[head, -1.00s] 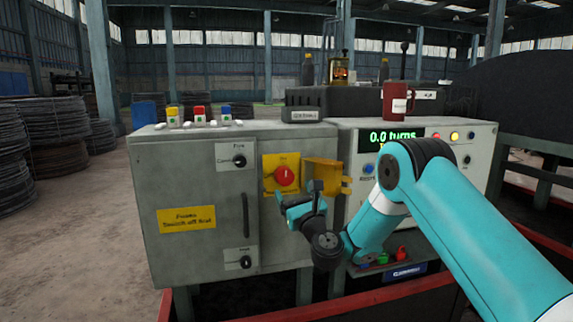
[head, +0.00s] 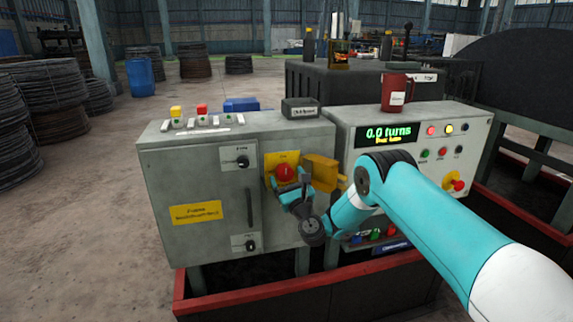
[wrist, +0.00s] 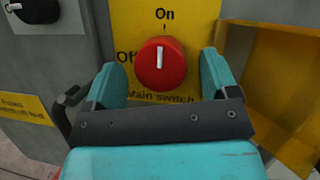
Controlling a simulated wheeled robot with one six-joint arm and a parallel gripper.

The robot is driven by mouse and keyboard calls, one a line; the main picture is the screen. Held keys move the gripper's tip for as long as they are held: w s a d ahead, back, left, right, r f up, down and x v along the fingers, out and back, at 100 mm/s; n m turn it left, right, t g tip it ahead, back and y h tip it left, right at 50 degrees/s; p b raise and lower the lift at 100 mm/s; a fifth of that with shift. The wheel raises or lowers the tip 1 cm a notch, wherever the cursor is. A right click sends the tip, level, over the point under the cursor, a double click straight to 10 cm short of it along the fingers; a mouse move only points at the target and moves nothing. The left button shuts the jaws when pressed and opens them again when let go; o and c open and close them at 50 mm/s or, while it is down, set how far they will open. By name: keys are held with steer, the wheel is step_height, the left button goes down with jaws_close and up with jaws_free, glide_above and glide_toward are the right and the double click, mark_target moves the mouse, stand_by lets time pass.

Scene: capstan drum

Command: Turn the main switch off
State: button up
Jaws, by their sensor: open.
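The main switch is a red round knob (wrist: 160,64) on a yellow plate (wrist: 125,22) marked On at the top and Off at the left. Its white line is upright, toward On. In the head view the red knob (head: 285,173) is on the right part of the grey cabinet front. My gripper (wrist: 163,80) is open, with one teal finger on each side of the knob's lower part. I cannot tell whether the fingers touch it. In the head view my gripper (head: 290,190) partly covers the plate. A yellow hinged cover (wrist: 270,85) stands open at the right.
The control panel (head: 410,150) at right reads 0.0 turns. A red mug (head: 396,92) stands on top.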

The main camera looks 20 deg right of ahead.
steer(key=shift+w+r+p, duration=0.15)
steer(key=shift+w+p, duration=0.1)
steer(key=shift+p, duration=0.4)
steer(key=shift+c, duration=0.2)
steer(key=c, duration=0.9)
